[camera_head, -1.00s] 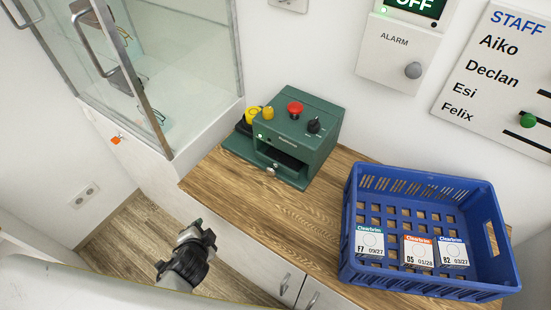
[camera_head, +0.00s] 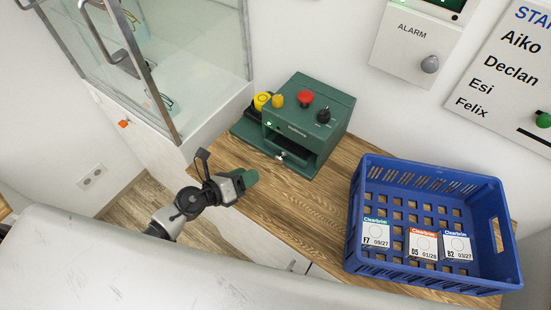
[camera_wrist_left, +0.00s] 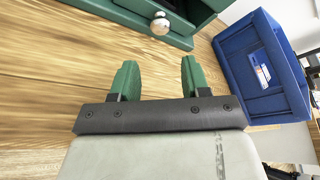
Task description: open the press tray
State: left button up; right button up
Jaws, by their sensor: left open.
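The knob shows large at the top of the left wrist view (camera_wrist_left: 160,24). My left gripper (camera_head: 251,178) is over the counter's front edge, in front of the press and apart from the knob. In the left wrist view its two green fingers (camera_wrist_left: 158,72) are spread with nothing between them. My right gripper is out of view.
A blue crate (camera_head: 357,215) with several small labelled boxes stands on the counter to the right. A yellow object (camera_head: 262,101) sits at the press's left side. A glass cabinet (camera_head: 200,65) is at the left. The counter between press and crate is clear.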

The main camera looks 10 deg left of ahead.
aim_at(277, 160)
pick_arm(q)
jog(key=x, duration=1)
jog(key=shift+w+d+f+b, duration=0.1)
jog(key=shift+w+d+b, duration=0.1)
jog(key=shift+w+b, duration=0.1)
